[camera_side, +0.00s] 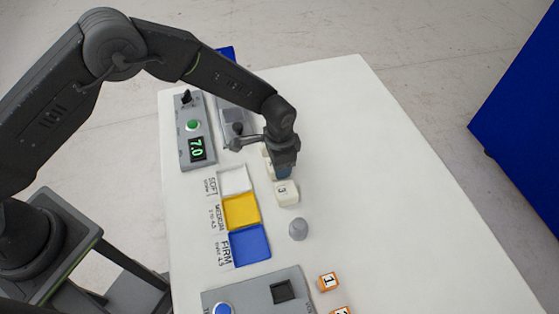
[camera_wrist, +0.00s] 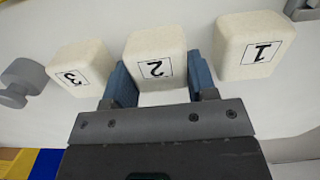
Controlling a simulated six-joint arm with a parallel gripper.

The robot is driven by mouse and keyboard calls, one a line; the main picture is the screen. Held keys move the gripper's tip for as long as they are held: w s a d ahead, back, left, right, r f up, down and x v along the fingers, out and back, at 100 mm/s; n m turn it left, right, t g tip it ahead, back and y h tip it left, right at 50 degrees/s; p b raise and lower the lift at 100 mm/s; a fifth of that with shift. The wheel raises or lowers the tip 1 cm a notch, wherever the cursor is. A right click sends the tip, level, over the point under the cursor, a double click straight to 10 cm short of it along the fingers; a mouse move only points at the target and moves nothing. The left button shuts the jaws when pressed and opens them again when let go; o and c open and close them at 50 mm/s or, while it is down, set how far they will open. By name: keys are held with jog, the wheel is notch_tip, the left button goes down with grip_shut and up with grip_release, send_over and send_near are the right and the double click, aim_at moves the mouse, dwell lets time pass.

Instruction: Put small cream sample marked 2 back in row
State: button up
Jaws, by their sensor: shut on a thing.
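The cream sample marked 2 (camera_wrist: 156,52) is a small pale block between the jaws of my gripper (camera_wrist: 158,78) in the wrist view. It stands between the cream sample marked 1 (camera_wrist: 253,45) on the right and the cream sample marked 3 (camera_wrist: 80,67) on the left, with gaps on both sides. My gripper is shut on sample 2, its blue fingers at the block's two sides. In the side view, my gripper (camera_side: 283,172) points down at the row and mostly hides sample 2. Sample 3 (camera_side: 287,193) shows in front of it there.
White (camera_side: 234,180), yellow (camera_side: 241,211) and blue (camera_side: 249,244) trays lie left of the row. A grey weight (camera_side: 298,229) stands in front. The table's right side (camera_side: 390,190) is clear.

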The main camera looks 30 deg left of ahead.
jog(key=shift+f, duration=0.15)
jog(key=o, duration=0.9)
